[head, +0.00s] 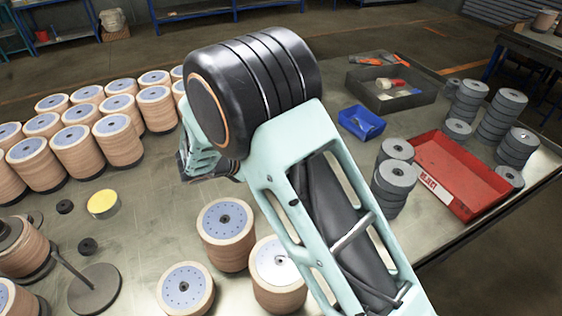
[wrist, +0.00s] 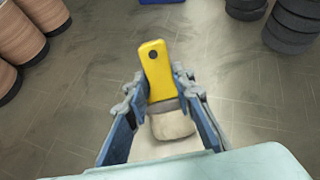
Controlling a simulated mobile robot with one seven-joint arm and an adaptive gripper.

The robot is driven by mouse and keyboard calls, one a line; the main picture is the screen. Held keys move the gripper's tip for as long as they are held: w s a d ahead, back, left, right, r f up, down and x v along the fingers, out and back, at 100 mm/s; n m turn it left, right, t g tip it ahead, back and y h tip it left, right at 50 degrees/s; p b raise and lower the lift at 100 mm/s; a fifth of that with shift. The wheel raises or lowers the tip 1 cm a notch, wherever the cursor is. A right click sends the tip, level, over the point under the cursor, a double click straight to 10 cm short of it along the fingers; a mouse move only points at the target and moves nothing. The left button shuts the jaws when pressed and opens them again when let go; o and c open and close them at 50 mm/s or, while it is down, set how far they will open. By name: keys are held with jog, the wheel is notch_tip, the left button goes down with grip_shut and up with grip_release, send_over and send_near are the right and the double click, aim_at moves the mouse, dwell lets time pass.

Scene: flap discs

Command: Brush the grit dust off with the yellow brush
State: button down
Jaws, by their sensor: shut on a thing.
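The yellow brush (wrist: 155,68) is between the fingers of my gripper (wrist: 160,92) in the wrist view. Its flat yellow handle with a dark hole points away from my wrist, and its pale cream end (wrist: 172,124) lies nearer my palm. The fingers are shut on it from both sides. In the head view my arm hides the brush, and only part of my gripper (head: 197,160) shows. The metal tabletop (wrist: 95,90) under the brush has faint darker smudges. I cannot tell whether these are grit dust.
Many stacks of tan discs (head: 75,150) fill the left. Grey disc stacks (head: 395,185), a red tray (head: 455,178), a blue bin (head: 361,122) and a dark tray (head: 400,98) stand right. A round metal stand (head: 95,288) and yellow-topped tin (head: 103,204) are front left.

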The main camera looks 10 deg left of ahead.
jog(key=w+a, duration=0.4)
jog(key=w, duration=0.2)
jog(key=shift+w+a+p, duration=0.15)
jog(key=shift+p, duration=0.15)
dwell(0.5)
jog(key=shift+r, duration=0.1)
notch_tip(320, 180, up, 6)
jog(key=p, duration=0.4)
dwell(0.4)
notch_tip(320, 180, up, 3)
jog(key=shift+p, duration=0.95)
